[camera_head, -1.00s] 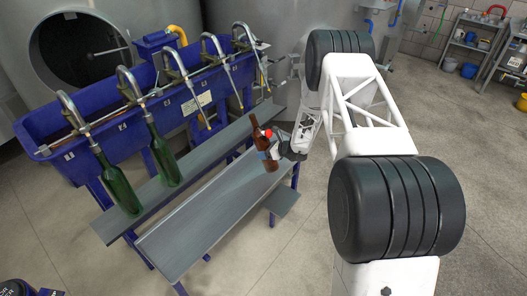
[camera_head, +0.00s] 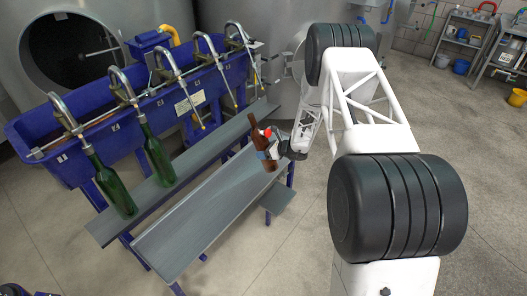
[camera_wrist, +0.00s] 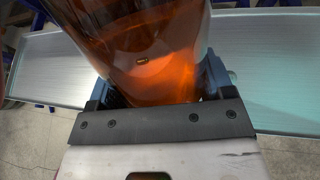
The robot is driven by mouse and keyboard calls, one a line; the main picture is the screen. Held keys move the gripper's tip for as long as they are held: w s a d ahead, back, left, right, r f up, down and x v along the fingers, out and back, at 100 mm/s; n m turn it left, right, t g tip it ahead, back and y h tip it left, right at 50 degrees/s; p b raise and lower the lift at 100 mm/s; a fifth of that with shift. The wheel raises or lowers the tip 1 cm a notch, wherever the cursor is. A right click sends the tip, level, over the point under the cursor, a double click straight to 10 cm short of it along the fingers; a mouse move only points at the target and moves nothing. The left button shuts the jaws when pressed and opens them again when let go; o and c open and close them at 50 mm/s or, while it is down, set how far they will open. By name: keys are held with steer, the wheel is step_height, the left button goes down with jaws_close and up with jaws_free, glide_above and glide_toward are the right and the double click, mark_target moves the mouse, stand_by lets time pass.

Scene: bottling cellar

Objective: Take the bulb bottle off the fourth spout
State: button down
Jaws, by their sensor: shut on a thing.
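My gripper (camera_head: 277,149) is shut on a brown glass bottle (camera_head: 263,146), which it holds tilted, neck up and leaning left. The bottle is clear of the spouts, in front of the filler and over the right end of the lower grey shelf. In the wrist view the amber glass (camera_wrist: 145,50) fills the space between the jaws (camera_wrist: 155,95); its neck is out of that view. The fourth spout from the left (camera_head: 207,45) has no bottle on it. Whether the held bottle has a bulb shape is unclear.
Green bottles stand at the first (camera_head: 112,187) and second (camera_head: 158,160) spouts, on the upper grey shelf (camera_head: 205,150). The blue trough (camera_head: 85,150) runs behind them. The lower shelf (camera_head: 190,230) is bare. Open floor lies to the right.

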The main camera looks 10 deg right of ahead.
steer(key=shift+w+r, duration=0.15)
steer(key=shift+w, duration=0.05)
steer(key=shift+w+d+t+y, duration=0.2)
steer(key=shift+w+y, duration=0.2)
steer(key=shift+w, duration=0.45)
steer(key=shift+w+d+t+y, duration=0.2)
steer(key=shift+w+y, duration=0.2)
steer(key=shift+w, duration=0.4)
steer(key=w+d+n+t+y, duration=0.1)
steer(key=w+d+y, duration=0.2)
steer(key=w, duration=0.4)
steer(key=shift+t+y, duration=0.3)
steer(key=shift+t, duration=0.1)
steer(key=shift+f, duration=0.45)
steer(key=shift+f, duration=1.35)
